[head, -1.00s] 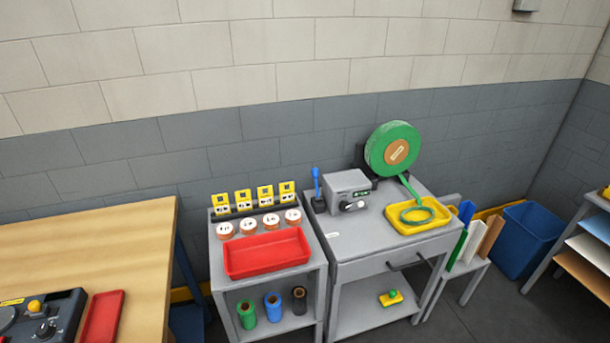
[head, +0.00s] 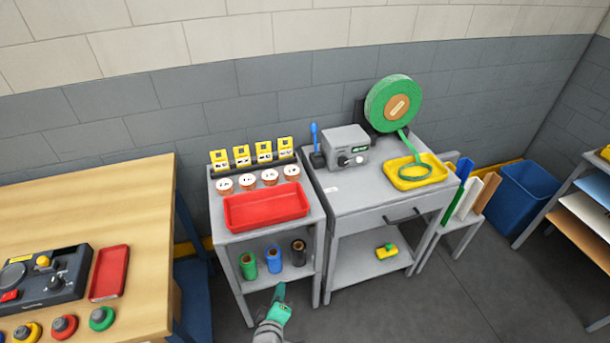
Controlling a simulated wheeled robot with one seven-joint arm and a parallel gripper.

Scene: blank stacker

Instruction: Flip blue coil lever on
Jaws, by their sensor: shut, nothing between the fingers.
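A blue lever (head: 314,134) stands upright on a dark base at the back left of the grey machine table (head: 345,202). It is beside a grey control box (head: 346,147) with a small lit display and knobs. My gripper (head: 280,291) shows at the bottom of the head view, in front of the small grey cart and well below and apart from the lever. It is shut and empty.
The cart holds a red tray (head: 266,208), several white-topped rolls, yellow cards, and green, blue and black rolls on its lower shelf. A wooden table (head: 120,215) is at left. A blue bin (head: 523,188) stands at right. Floor in front is clear.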

